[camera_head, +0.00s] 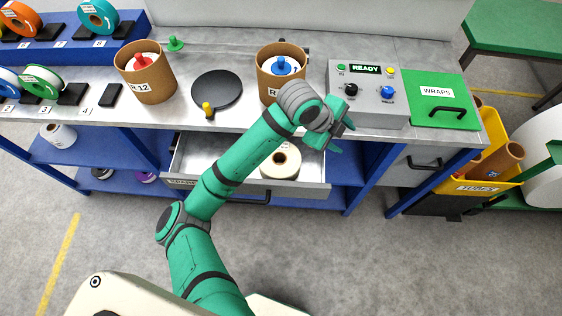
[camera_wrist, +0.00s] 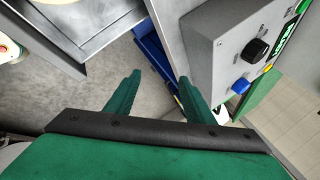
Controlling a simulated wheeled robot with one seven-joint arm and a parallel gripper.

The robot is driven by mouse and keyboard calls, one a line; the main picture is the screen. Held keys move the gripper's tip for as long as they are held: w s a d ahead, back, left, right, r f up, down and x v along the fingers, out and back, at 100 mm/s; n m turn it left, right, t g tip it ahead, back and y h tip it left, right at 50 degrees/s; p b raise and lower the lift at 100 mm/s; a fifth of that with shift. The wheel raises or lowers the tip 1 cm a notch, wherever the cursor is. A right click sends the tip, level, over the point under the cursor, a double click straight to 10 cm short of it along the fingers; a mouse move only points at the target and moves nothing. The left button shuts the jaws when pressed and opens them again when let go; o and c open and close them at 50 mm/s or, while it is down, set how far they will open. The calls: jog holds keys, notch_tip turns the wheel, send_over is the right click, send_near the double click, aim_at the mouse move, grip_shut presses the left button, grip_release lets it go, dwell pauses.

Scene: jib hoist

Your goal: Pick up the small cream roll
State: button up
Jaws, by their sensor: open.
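A cream roll (camera_head: 280,162) with a dark-centred core stands on end in the open drawer (camera_head: 215,158) under the bench top. My gripper (camera_head: 338,127) is above the bench's front edge, right of the drawer and beside the control box. Its two green fingers (camera_wrist: 158,88) are apart with nothing between them in the wrist view. My forearm passes in front of the drawer's middle and hides part of it.
The grey control box (camera_head: 368,95) reads READY and stands close to my gripper. Cardboard tubs (camera_head: 146,80) and a dark disc (camera_head: 217,93) are on the bench. A green WRAPS lid (camera_head: 440,98) lies at right. A white roll (camera_head: 58,134) lies on the lower left shelf.

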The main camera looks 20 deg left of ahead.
aim_at(269, 167)
jog(key=s+a+f+g+y, duration=0.1)
jog(key=s+a, duration=0.2)
jog(key=a, duration=0.3)
jog(key=s+a+f+m+g+y, duration=0.1)
jog(key=s+a+g+y, duration=0.1)
jog(key=a, duration=0.4)
jog(key=s+a+f+g+y, duration=0.1)
jog(key=s+a+y, duration=0.1)
jog(key=s+a, duration=0.2)
jog(key=shift+s+a+m+g, duration=0.15)
jog(key=shift+s+a+m, duration=0.05)
jog(key=shift+a, duration=0.4)
jog(key=shift+s+a+m+g, duration=0.15)
jog(key=shift+s+a+m, duration=0.05)
jog(key=shift+a, duration=0.4)
jog(key=shift+s+a+f, duration=0.15)
jog(key=shift+a+f, duration=0.05)
jog(key=shift+f, duration=2.9)
notch_tip(269, 167, down, 4)
jog(key=shift+d+f, duration=0.15)
jog(key=shift+s+f, duration=0.1)
jog(key=shift+f, duration=0.1)
grip_shut()
jog(key=shift+r, duration=0.15)
